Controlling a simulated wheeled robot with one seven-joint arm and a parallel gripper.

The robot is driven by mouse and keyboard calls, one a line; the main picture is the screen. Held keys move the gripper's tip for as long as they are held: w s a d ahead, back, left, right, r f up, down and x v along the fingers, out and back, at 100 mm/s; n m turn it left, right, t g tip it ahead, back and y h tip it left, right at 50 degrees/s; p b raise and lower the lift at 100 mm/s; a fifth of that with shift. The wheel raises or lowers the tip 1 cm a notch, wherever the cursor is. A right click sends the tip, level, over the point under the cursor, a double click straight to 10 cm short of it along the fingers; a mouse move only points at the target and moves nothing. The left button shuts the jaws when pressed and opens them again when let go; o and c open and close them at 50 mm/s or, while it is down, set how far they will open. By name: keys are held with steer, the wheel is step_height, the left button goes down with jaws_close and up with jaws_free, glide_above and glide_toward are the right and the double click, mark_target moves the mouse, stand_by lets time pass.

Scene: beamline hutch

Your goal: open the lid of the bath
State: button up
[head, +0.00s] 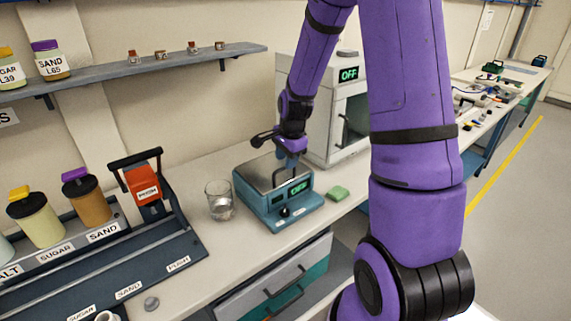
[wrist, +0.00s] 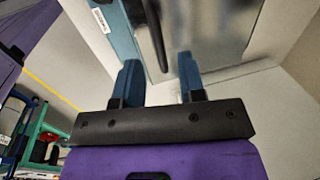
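The bath (head: 265,203) is a teal box with an OFF display, standing on the bench at the middle of the head view. Its grey metal lid (head: 256,172) looks closed and flat, and its shiny surface fills the top of the wrist view (wrist: 215,30). A dark bar handle (wrist: 153,35) runs along the lid in the wrist view. My gripper (head: 290,162) points down over the lid. Its two blue fingers (wrist: 161,75) are apart with nothing visibly held. The handle's near end lies between them in the picture; I cannot tell whether they touch it.
A glass beaker (head: 220,201) stands just left of the bath, and a green sponge (head: 338,193) lies to its right. A white oven-like box (head: 320,118) stands behind. A dark rack with jars (head: 95,255) fills the left bench. The front bench strip is mostly clear.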

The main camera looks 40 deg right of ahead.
steer(key=shift+w+f, duration=0.25)
steer(key=shift+f, duration=0.95)
jaws_close()
steer(key=shift+r, duration=0.1)
